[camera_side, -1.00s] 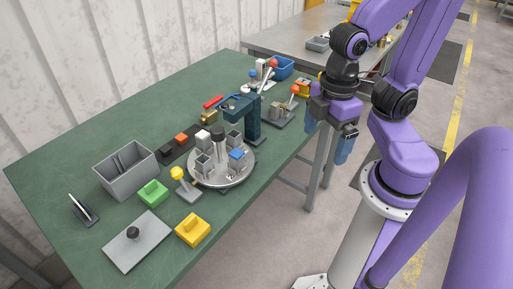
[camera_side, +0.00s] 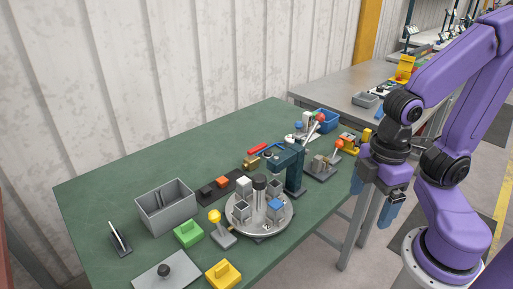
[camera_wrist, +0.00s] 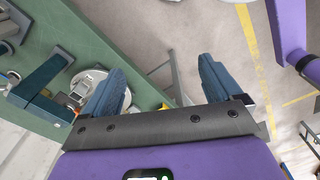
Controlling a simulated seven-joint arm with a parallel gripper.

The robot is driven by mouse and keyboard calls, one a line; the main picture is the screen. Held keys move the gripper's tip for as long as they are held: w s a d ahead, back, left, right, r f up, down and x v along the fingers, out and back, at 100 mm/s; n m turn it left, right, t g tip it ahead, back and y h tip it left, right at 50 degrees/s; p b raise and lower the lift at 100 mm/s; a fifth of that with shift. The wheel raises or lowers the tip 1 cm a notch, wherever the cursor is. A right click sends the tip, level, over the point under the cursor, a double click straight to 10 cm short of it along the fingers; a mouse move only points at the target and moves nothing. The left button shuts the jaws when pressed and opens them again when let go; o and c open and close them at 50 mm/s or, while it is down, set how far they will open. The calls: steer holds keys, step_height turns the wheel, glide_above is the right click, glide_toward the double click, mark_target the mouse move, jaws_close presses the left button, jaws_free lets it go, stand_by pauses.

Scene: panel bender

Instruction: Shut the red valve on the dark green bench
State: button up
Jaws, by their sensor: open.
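The red valve appears as a flat red lever (camera_side: 258,149) by a small brass body (camera_side: 251,162), towards the back of the dark green bench (camera_side: 110,195). A blue lever lies close to it, partly behind the dark teal press. The valve is too small to read its exact setting. My gripper (camera_side: 376,200) is open and empty, off the bench's right edge, well to the right of the valve. In the wrist view my gripper (camera_wrist: 163,65) has both blue fingers apart with only floor and bench edge beyond. I cannot make out the valve there.
A dark teal press (camera_side: 293,170) stands between my gripper and the valve. A round turntable (camera_side: 240,226) with several holders is in front of it. Toggle clamps and a blue bin (camera_side: 322,121) are at the back right. Grey bin (camera_side: 166,208) stands left.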

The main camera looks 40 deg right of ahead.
steer(key=shift+w+a, duration=0.15)
steer(key=shift+w, duration=0.05)
steer(key=c, duration=0.5)
steer(key=w+a+r+m, duration=0.1)
steer(key=w+m, duration=0.1)
steer(key=w, duration=0.2)
steer(key=w+a+r+m, duration=0.1)
steer(key=w+a+m, duration=0.1)
steer(key=w+m, duration=0.1)
steer(key=w+a+r+m, duration=0.1)
steer(key=w+m, duration=0.1)
steer(key=w, duration=0.3)
steer(key=shift+a+r+m, duration=0.35)
steer(key=shift+a+m, duration=0.05)
steer(key=shift+c, duration=1)
steer(key=w+r+m, duration=0.2)
steer(key=w+m, duration=0.5)
steer(key=w, duration=0.6)
steer(key=m, duration=1.6)
glide_above(260, 145)
steer(key=f, duration=0.2)
step_height(260, 145, down, 17)
steer(key=shift+s+r, duration=0.1)
jaws_close()
